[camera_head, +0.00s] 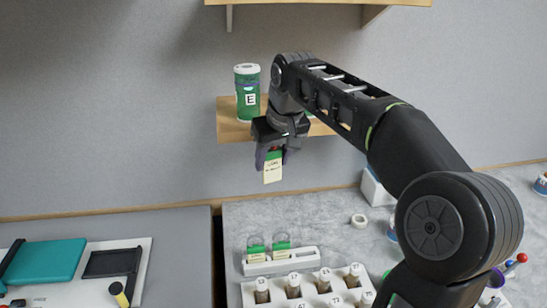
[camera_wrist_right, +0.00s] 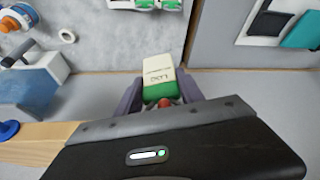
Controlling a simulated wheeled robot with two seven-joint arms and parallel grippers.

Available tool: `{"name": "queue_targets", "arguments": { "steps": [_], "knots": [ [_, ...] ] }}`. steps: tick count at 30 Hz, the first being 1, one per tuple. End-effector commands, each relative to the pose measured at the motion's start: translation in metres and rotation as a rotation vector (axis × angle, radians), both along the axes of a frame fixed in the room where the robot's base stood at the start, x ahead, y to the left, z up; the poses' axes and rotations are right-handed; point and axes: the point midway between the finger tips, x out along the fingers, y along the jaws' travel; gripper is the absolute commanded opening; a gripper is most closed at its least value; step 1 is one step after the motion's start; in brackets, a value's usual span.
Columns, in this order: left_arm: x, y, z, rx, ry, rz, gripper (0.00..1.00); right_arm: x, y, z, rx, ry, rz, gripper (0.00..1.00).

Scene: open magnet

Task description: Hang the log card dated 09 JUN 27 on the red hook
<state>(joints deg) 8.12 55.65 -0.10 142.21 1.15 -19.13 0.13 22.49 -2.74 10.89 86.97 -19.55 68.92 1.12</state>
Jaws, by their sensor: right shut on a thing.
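My right gripper (camera_head: 271,150) is shut on a log card (camera_head: 272,172) with a green top and a cream body. The card hangs below the fingers, just under the front edge of the wooden shelf. In the right wrist view the card (camera_wrist_right: 158,72) shows between the fingers, with "LOG" legible but the date too small to read. A small red piece (camera_wrist_right: 165,103), possibly the red hook, shows at the card's green end. I cannot tell whether they touch. Two similar cards (camera_head: 256,251) stand in a white holder on the counter. My left gripper is not seen.
A green jar marked E (camera_head: 247,92) stands on the wooden shelf (camera_head: 230,122), and another green jar is mostly hidden behind my arm. A white rack of vials (camera_head: 310,292), a white roll (camera_head: 359,221) and a teal folder (camera_head: 45,262) lie below. A higher shelf is above.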

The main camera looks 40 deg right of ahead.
Motion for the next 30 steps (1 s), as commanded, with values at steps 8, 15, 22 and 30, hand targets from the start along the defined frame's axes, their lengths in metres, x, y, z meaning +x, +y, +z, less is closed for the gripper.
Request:
{"name": "queue_targets", "arguments": {
  "steps": [8,15,22,30],
  "knots": [
    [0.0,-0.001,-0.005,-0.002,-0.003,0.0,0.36,0.005,-0.003,-0.012,0.0,0.0,0.0,0.0],
    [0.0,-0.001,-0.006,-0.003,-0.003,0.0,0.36,0.005,-0.003,-0.016,0.001,0.006,0.0,0.0],
    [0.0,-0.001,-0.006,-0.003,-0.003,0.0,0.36,0.004,-0.003,-0.019,0.004,0.012,0.0,0.0],
    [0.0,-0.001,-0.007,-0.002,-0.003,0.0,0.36,0.004,-0.003,-0.02,0.005,0.015,0.0,0.45]
  ]
}}
